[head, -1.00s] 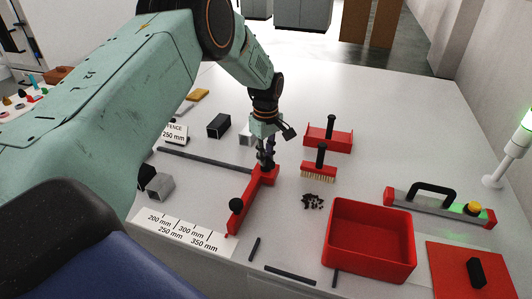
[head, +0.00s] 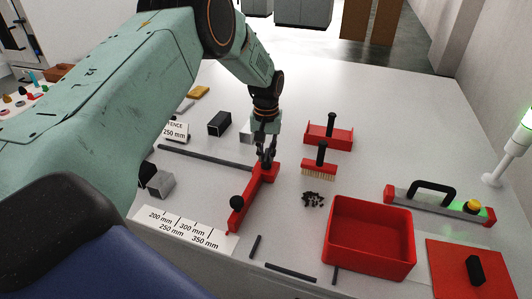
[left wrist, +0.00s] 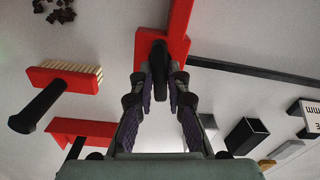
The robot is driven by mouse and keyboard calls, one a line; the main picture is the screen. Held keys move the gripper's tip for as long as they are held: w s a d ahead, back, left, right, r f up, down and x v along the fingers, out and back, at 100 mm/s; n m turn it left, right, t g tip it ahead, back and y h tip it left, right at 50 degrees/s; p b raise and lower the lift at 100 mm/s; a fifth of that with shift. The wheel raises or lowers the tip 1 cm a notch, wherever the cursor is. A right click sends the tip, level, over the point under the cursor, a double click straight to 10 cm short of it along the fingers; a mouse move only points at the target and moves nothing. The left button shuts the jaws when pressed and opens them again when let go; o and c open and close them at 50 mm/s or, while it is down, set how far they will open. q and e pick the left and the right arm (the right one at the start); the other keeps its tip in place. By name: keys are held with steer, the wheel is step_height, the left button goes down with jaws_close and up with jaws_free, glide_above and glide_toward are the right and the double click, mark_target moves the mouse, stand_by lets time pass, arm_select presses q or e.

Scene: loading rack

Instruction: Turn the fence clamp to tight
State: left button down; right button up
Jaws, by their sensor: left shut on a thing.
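The red fence (head: 247,197) lies on the table, crossing the end of a dark rail (head: 205,160). It has a black ball knob (head: 237,202) near its front end. My left gripper (head: 266,160) points down at the fence's far end. In the left wrist view the gripper (left wrist: 161,72) is shut on the black clamp lever (left wrist: 163,92), which sits on the red fence block (left wrist: 152,43) and lies roughly in line with the fence. In the head view the fingers mostly hide the lever. My right gripper is not in view.
A scale plate (head: 185,231) with millimetre marks lies in front left. A red brush (head: 319,169), a red dustpan (head: 329,134) and dark chips (head: 313,199) lie right of the fence. A red bin (head: 370,240) stands front right. A "FENCE 250 mm" sign (head: 177,132) stands left.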

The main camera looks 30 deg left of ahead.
mark_target(267, 155)
arm_select(q)
steer(key=shift+w+r+m, duration=0.3)
steer(key=shift+m, duration=0.7)
steer(key=c, duration=1.7)
jaws_free()
steer(key=shift+c, duration=0.2)
steer(key=o, duration=0.4)
steer(key=shift+s+f, duration=0.1)
steer(key=shift+s, duration=0.05)
steer(key=shift+s+f, duration=0.1)
step_height(267, 155, up, 12)
steer(key=shift+r, duration=0.1)
